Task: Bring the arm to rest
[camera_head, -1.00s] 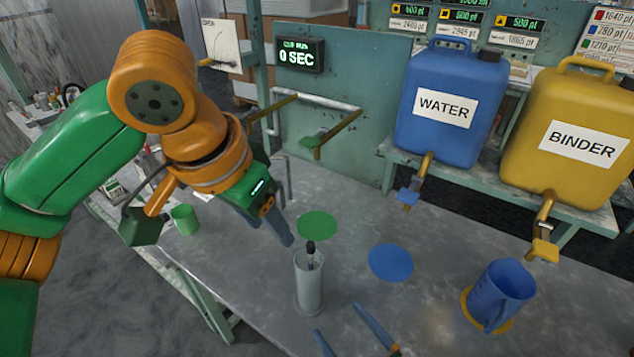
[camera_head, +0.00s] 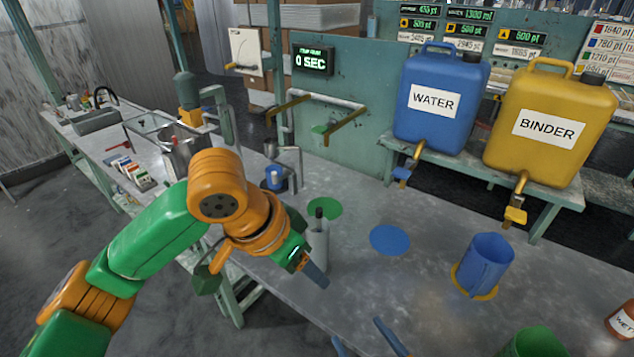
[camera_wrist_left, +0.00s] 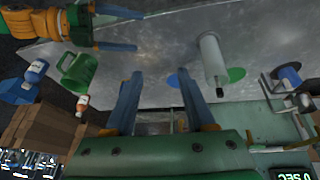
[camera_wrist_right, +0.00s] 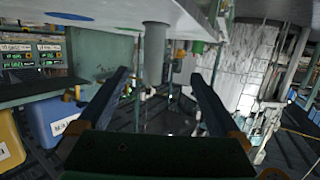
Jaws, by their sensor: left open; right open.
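In the head view my left arm comes in from the left, and its open gripper (camera_head: 315,272) is over the bench, close in front of the grey cylinder (camera_head: 319,240) with a dark-topped stick. It hides the cylinder's lower part. In the left wrist view the left fingers (camera_wrist_left: 160,100) are apart with nothing between them. My right gripper (camera_head: 368,342) shows only as blue-grey fingertips at the bottom edge of the head view. In the right wrist view its fingers (camera_wrist_right: 156,100) are wide apart and empty.
A blue jug (camera_head: 485,265) stands on a yellow disc at the right. A green container (camera_head: 535,343) and a brown bottle (camera_head: 622,322) are at the lower right. The water (camera_head: 436,100) and binder (camera_head: 550,125) canisters stand on a shelf behind. The bench around the blue disc (camera_head: 390,240) is clear.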

